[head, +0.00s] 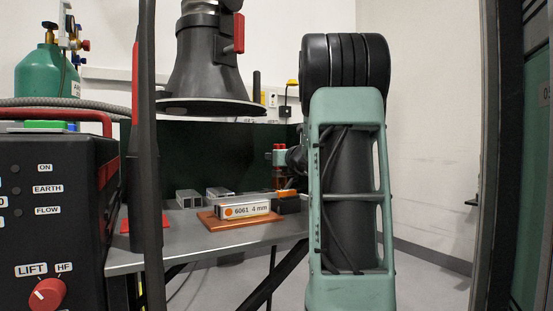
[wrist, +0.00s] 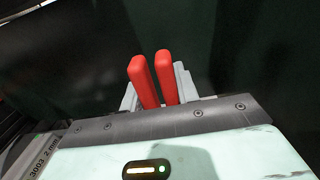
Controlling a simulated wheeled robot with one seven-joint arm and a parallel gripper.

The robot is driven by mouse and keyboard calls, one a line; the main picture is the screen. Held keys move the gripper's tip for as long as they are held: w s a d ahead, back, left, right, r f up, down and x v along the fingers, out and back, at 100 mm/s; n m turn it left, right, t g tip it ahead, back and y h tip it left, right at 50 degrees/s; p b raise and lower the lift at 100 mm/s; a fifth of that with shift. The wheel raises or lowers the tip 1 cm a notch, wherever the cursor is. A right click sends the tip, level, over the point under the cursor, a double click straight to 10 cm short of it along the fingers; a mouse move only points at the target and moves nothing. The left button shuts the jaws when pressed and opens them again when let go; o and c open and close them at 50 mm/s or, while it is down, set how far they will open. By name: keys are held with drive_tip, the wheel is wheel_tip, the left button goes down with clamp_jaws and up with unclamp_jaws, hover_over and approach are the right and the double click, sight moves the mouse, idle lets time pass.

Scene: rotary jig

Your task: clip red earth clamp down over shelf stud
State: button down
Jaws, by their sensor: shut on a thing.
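In the wrist view the red earth clamp (wrist: 142,80) shows as two upright red handles side by side with a narrow gap. My gripper (wrist: 155,92) has its grey fingers closed on the outer sides of the handles. The clamp's jaws are hidden behind the gripper body. In the head view my gripper (head: 279,167) is small, beyond my arm and above the right back of the table, with red of the clamp at it. I cannot make out the shelf stud in either view, nor whether the clamp touches anything.
The grey table (head: 240,237) carries a copper-coloured plate (head: 215,223), a block labelled 6061 4 mm (head: 245,211), metal tube pieces (head: 188,198) and a dark block (head: 287,203). A fume hood (head: 208,75) hangs above. A black control box (head: 60,210) stands left. A dark green panel (head: 240,145) backs the table.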

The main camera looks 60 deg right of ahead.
drive_tip(key=shift+f+b, duration=0.45)
drive_tip(key=shift+b, duration=0.15)
idle(0.5)
drive_tip(key=c, duration=1)
unclamp_jaws()
drive_tip(key=shift+o, duration=0.2)
drive_tip(key=shift+f, duration=0.1)
drive_tip(key=p+v, duration=0.2)
drive_tip(key=v, duration=1.5)
drive_tip(key=shift+s+a+p, duration=0.2)
drive_tip(key=shift+p, duration=0.15)
